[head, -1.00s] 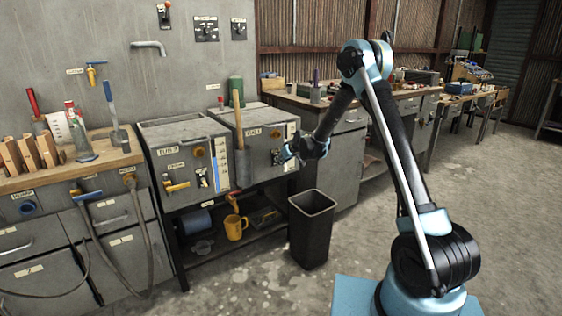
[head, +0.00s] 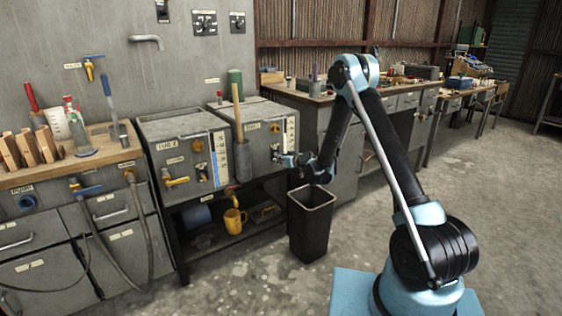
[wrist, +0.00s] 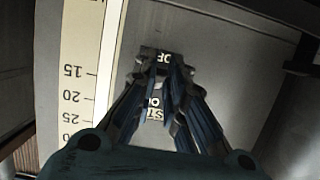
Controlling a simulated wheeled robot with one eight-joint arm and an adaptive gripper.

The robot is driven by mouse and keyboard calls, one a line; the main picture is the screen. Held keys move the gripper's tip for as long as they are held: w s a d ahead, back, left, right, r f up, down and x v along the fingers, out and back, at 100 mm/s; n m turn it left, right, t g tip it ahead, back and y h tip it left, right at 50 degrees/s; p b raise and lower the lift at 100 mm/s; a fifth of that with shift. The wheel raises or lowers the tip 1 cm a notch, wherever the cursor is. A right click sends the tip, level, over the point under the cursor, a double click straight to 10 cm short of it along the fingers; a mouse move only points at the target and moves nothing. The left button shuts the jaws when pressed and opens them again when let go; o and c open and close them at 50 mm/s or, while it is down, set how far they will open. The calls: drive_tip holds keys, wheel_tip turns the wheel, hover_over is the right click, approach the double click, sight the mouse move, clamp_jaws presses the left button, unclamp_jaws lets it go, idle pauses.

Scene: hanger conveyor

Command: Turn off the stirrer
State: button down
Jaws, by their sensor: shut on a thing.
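The right-hand grey tub (head: 262,133) stands on the dark stand and has a small control on its front face. My gripper (head: 281,159) is at that front face, right of the tub's middle. In the wrist view my gripper (wrist: 160,68) has its fingers closed together at the panel, shut on what appears to be the stirrer switch. The switch itself is hidden by the fingers. A label plate (wrist: 153,108) partly reading "ST" and "O" shows between the fingers, and a plate partly reading "OF" shows at the fingertips.
A level scale (wrist: 75,90) runs beside the fingers. Left are another grey tub (head: 180,125) with a yellow tap and a wooden bench (head: 85,160) with tools. A black bin (head: 310,222) stands below my forearm. The floor to the right is clear.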

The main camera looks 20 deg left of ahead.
drive_tip(key=shift+d, duration=0.1)
drive_tip(key=c, duration=1.6)
unclamp_jaws()
drive_tip(key=shift+c, duration=0.2)
drive_tip(key=v, duration=1.1)
drive_tip(key=shift+s+d, duration=0.25)
drive_tip(key=shift+d, duration=0.1)
drive_tip(key=shift+r, duration=0.1)
